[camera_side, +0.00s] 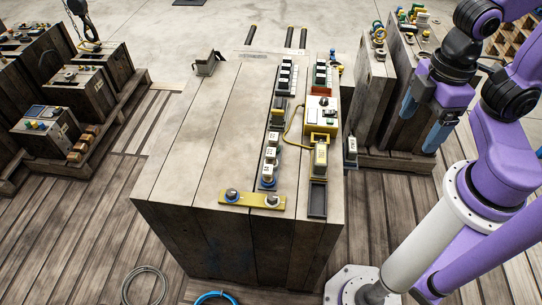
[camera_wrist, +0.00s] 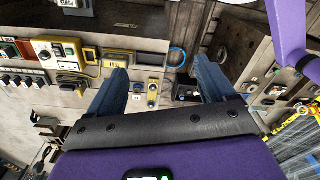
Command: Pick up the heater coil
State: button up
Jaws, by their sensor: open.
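I cannot tell for sure which thing is the heater coil. A grey wound ring (camera_side: 143,285) lies on the plank floor in front of the big wooden block, at the bottom of the side view. A blue ring (camera_side: 214,298) lies to its right, cut by the frame's edge. The blue ring also shows in the wrist view (camera_wrist: 176,57), near the right fingertip in the picture. My gripper (camera_side: 419,128) is open and empty, with blue fingers, raised right of the block and well away from both rings. Its spread fingers show in the wrist view (camera_wrist: 158,68).
The big wooden block (camera_side: 205,130) carries a yellow box (camera_side: 322,115), rows of small modules and a yellow plate (camera_side: 252,199) with two knobs. Crates with fittings stand left (camera_side: 80,90) and right (camera_side: 375,100). The plank floor around the rings looks clear.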

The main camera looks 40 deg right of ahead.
jog(key=c, duration=0.4)
jog(key=m, duration=2.2)
send_over(271, 152)
notch_tip(271, 152, down, 10)
notch_tip(271, 152, down, 17)
jog(key=shift+f, duration=0.1)
